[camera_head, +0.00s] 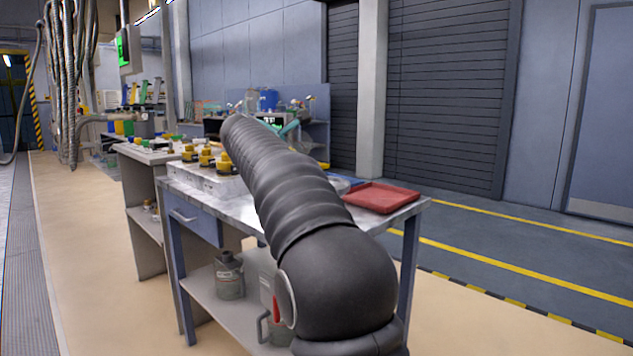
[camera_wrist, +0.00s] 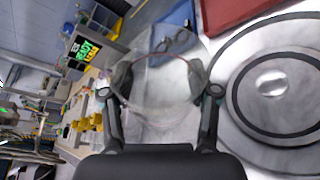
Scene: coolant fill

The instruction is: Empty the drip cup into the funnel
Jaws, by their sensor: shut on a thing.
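My gripper (camera_wrist: 165,92) is shut on a clear, see-through cup (camera_wrist: 158,75) in the wrist view, one finger on each side of it. The cup is so transparent that I cannot tell what is inside. A large round grey thing with concentric rings and a bright glint at its centre (camera_wrist: 285,88) lies to the right of the cup in the wrist view. It looks like the wide mouth of the funnel, but I cannot be sure. The cup appears apart from its centre. In the head view my arm hides the gripper and the cup.
A red tray (camera_head: 382,197) lies on the metal workbench (camera_head: 190,183); it also shows in the wrist view (camera_wrist: 232,10). Several yellow-topped parts (camera_head: 205,158) stand at the bench's left. A grey can (camera_head: 229,275) sits on the lower shelf.

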